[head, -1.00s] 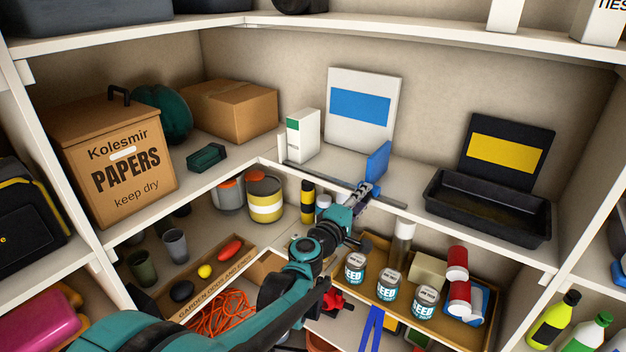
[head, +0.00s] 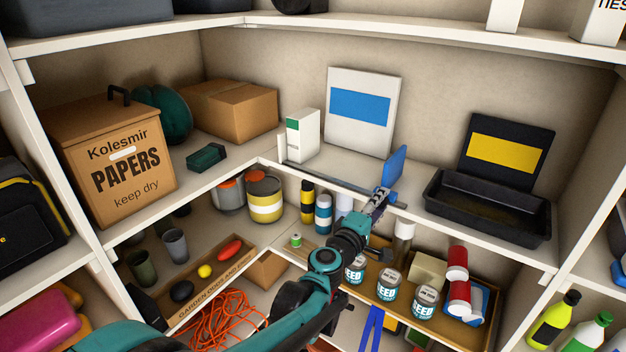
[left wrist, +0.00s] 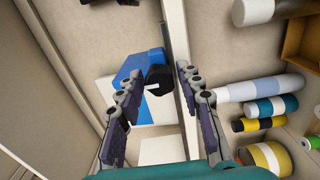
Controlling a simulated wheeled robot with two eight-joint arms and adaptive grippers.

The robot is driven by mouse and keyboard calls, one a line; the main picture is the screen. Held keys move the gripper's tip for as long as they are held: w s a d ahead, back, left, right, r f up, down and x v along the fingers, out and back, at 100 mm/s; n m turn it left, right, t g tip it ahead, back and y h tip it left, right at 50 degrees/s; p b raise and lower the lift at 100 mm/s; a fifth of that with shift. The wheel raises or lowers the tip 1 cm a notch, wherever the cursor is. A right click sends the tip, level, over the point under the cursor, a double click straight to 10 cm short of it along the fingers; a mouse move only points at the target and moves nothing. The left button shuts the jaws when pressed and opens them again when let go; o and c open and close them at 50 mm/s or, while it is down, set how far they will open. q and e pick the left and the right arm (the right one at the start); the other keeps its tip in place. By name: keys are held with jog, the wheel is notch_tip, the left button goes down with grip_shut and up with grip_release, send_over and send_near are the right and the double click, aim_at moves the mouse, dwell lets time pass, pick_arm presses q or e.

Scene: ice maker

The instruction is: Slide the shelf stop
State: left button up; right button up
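The shelf stop is an upright blue plate (head: 396,166) on a thin grey rail (head: 325,178) along the front edge of the middle shelf. In the left wrist view the blue plate (left wrist: 130,72) shows with a black block (left wrist: 158,78) at its near side. My left gripper (head: 382,195) is at the stop's base, at the shelf's front edge. In the left wrist view its two fingers (left wrist: 158,82) are spread apart, with the black block and shelf edge between or just beyond the tips. I cannot tell whether a finger touches the stop. My right gripper is not in view.
A black tray (head: 478,218) stands on the shelf just right of the stop. A white-and-blue panel (head: 345,128) and a white carton (head: 303,134) stand behind and left. Seed cans (head: 388,283) and bottles (head: 323,214) crowd the shelf below, near my arm.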

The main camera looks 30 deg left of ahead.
pick_arm(q)
jog(key=o, duration=0.3)
jog(key=s+p, duration=0.2)
jog(key=s, duration=0.6)
jog(key=shift+a, duration=0.35)
jog(key=shift+f, duration=0.1)
